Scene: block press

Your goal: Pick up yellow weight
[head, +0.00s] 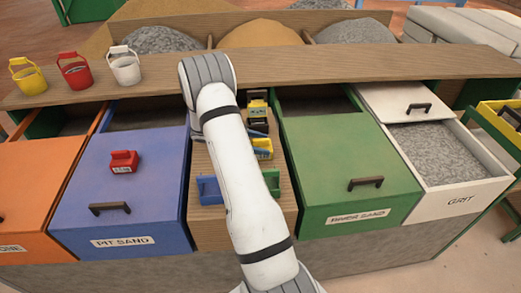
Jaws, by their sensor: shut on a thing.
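A second yellow piece (263,147) with a pale label is nearer, beside blue parts. A red weight (123,161) with a handle sits on the blue drawer top.
Yellow (29,80), red (76,77) and white (125,71) buckets stand on the wooden shelf at left. Orange (40,185), blue (125,195) and green (345,165) drawers flank the middle. A white grit drawer (465,190) is open at right. Blue (208,188) and green (271,181) brackets flank my arm.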

